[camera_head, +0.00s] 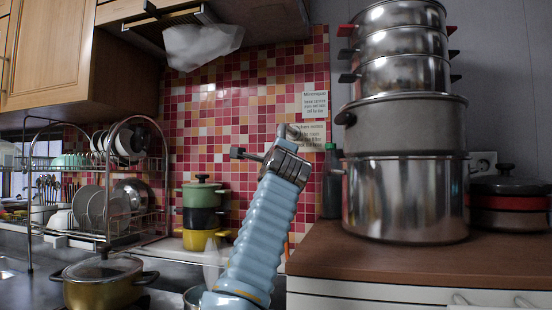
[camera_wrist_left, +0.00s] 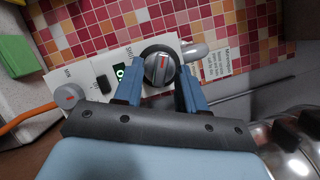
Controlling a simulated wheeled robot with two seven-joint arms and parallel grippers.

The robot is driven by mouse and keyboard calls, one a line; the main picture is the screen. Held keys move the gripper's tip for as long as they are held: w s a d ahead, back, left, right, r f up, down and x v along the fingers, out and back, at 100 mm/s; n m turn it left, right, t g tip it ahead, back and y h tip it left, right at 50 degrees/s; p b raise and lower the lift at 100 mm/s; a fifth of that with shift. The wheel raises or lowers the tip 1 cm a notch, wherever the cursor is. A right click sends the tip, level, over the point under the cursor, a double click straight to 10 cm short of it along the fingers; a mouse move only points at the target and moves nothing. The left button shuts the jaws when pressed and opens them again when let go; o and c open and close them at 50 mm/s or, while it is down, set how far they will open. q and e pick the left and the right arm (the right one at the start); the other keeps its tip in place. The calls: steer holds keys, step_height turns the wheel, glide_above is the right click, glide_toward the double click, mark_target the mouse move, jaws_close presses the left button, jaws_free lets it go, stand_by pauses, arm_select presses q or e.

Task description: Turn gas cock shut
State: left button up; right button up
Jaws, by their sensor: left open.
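In the left wrist view a grey round knob (camera_wrist_left: 160,68) with a red mark sits on a white panel (camera_wrist_left: 92,65). It looks like the gas cock, and lettering that seems to read "SHUT" is beside it. My left gripper (camera_wrist_left: 158,78) is open, with one blue finger on each side of the knob's lower part. I cannot tell whether the fingers touch it. In the head view my light-blue ribbed arm rises up the middle in front of the tiled wall. The knob is not clear there. My right gripper is not in view.
The panel also carries a smaller grey knob (camera_wrist_left: 68,95) and a black switch (camera_wrist_left: 103,84). An orange hose (camera_wrist_left: 28,117) runs at its left. Stacked steel pots (camera_head: 405,200) stand right of my arm, coloured pots (camera_head: 202,215) and a dish rack (camera_head: 100,237) to the left.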

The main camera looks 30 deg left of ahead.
arm_select(q)
steer(key=b+v, duration=0.9)
steer(key=v, duration=0.4)
steer(key=shift+s+d, duration=0.2)
steer(key=shift+s, duration=0.15)
